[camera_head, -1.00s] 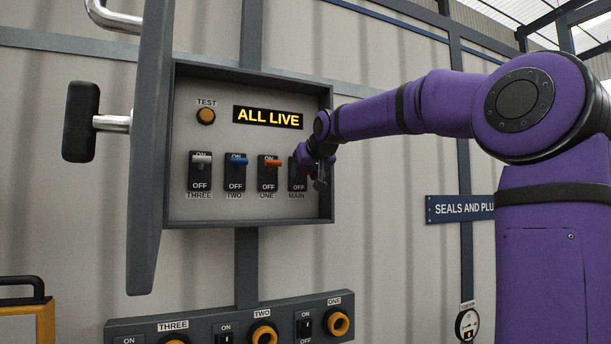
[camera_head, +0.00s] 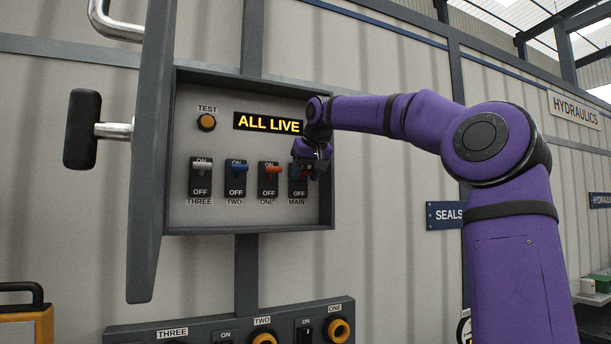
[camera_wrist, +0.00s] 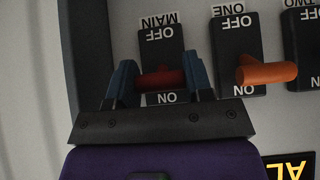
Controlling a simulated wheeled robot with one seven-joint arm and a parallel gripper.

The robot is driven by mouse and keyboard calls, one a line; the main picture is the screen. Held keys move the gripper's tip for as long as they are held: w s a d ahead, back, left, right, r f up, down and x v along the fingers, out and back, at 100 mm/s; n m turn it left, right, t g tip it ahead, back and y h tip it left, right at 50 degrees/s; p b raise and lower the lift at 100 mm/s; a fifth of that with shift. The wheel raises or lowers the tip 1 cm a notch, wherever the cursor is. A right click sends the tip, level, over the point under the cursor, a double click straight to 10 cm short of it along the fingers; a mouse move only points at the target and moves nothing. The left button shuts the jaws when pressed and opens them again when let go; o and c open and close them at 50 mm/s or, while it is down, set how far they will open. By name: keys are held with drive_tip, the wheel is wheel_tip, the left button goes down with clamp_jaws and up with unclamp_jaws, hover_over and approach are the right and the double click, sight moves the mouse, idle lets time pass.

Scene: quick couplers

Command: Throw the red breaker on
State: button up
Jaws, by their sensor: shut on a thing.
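The red breaker lever (camera_wrist: 162,80) is on the black switch labelled MAIN, at the right end of the breaker row. In the wrist view, which is upside down, it lies between my gripper's two blue-grey fingers (camera_wrist: 160,84), close to the ON mark. My gripper (camera_head: 308,168) is shut on this lever. In the head view my gripper covers most of the lever and the top of its switch; OFF and MAIN show below. The panel display (camera_head: 267,122) reads ALL LIVE.
Orange lever ONE (camera_head: 271,169), blue lever TWO (camera_head: 236,168) and white lever THREE (camera_head: 202,167) stand left of MAIN, all up at ON. The box's side walls surround the row. The open door (camera_head: 150,160) stands left. A socket strip (camera_head: 235,318) is below.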

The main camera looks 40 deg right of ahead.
drive_tip(key=shift+w+r+g, duration=0.1)
drive_tip(key=shift+r+g, duration=0.2)
drive_tip(key=shift+g, duration=0.2)
idle(0.4)
drive_tip(key=o, duration=0.9)
drive_tip(key=v, duration=1)
drive_tip(key=shift+s+d+r, duration=0.1)
drive_tip(key=shift+s+r, duration=0.1)
drive_tip(key=shift+r, duration=0.1)
drive_tip(key=shift+f, duration=0.1)
